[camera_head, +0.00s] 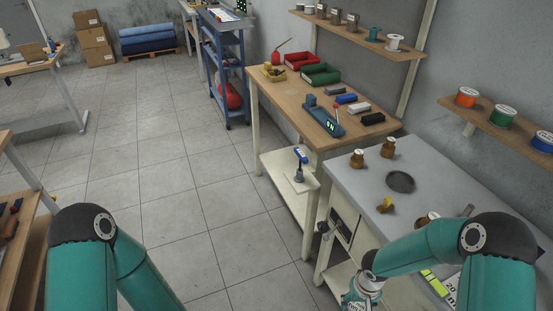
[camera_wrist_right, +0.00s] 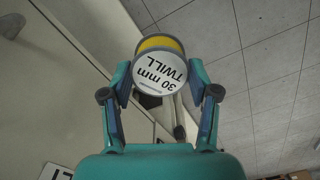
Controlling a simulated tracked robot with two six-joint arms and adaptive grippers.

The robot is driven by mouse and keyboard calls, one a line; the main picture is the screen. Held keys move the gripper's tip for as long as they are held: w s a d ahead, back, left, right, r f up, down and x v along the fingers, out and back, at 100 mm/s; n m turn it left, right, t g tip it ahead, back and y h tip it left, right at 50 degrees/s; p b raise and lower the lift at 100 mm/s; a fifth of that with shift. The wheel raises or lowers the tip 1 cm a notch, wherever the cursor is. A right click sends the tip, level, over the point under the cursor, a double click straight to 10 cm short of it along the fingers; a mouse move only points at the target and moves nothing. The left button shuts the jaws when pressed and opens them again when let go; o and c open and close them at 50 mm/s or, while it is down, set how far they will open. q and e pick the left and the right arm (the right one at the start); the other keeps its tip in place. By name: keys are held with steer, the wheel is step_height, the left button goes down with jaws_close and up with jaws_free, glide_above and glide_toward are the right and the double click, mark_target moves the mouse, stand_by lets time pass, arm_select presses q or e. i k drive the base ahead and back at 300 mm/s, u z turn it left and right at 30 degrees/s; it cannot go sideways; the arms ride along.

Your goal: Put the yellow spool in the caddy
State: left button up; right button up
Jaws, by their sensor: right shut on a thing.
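The yellow spool (camera_wrist_right: 160,43) is in my right gripper (camera_wrist_right: 160,75), between its two fingers in the right wrist view. Its white end face reads "30 mm TWILL" and a yellow band shows behind it. In the head view my right gripper (camera_head: 360,291) is low, in front of the grey bench, and the spool is hard to make out there. My left gripper is out of view; only my left arm shows. I cannot tell for sure which thing is the caddy; a small yellow basket (camera_head: 274,73) stands on the far wooden bench.
Orange, green and blue spools stand on a wall shelf (camera_head: 480,122).

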mark_target(275, 78)
steer(key=k, duration=0.15)
steer(key=u, duration=0.7)
steer(key=i, duration=1.15)
steer(key=u, duration=0.7)
steer(key=i, duration=1.15)
steer(key=z, duration=0.35)
steer(key=i, duration=1.15)
steer(key=z, duration=0.95)
steer(key=i, duration=0.65)
steer(key=z, duration=0.4)
steer(key=k, duration=0.95)
steer(key=z, duration=0.2)
steer(key=i, duration=0.65)
